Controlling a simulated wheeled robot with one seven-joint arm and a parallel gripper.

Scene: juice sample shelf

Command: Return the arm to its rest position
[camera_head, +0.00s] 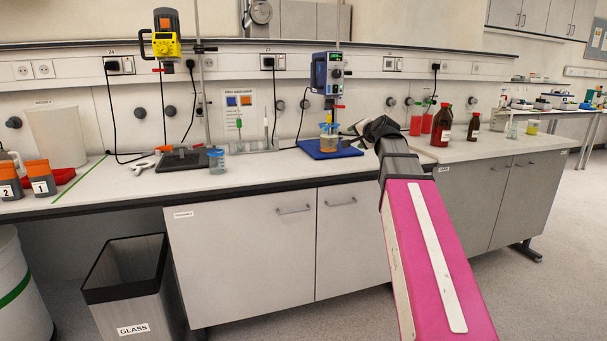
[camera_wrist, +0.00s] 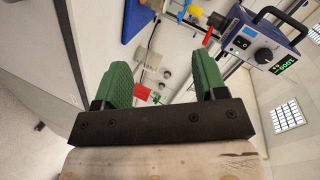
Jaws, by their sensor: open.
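My arm reaches forward from the lower right in the head view, with its dark wrist over the front of the bench (camera_head: 270,176). My gripper shows in the wrist view (camera_wrist: 160,85). Its two green fingers stand apart with nothing between them. In the head view the fingers are mostly hidden behind the wrist. The blue and grey stirrer (camera_head: 327,73) hangs on a stand left of my arm, above a beaker (camera_head: 328,138) on a blue base (camera_head: 330,149). The stirrer also shows at the upper right of the wrist view (camera_wrist: 265,40).
Brown bottles (camera_head: 442,125) and red-filled vessels (camera_head: 416,121) stand right of my wrist. A glass bin (camera_head: 130,289) stands on the floor. Floor at the right is clear.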

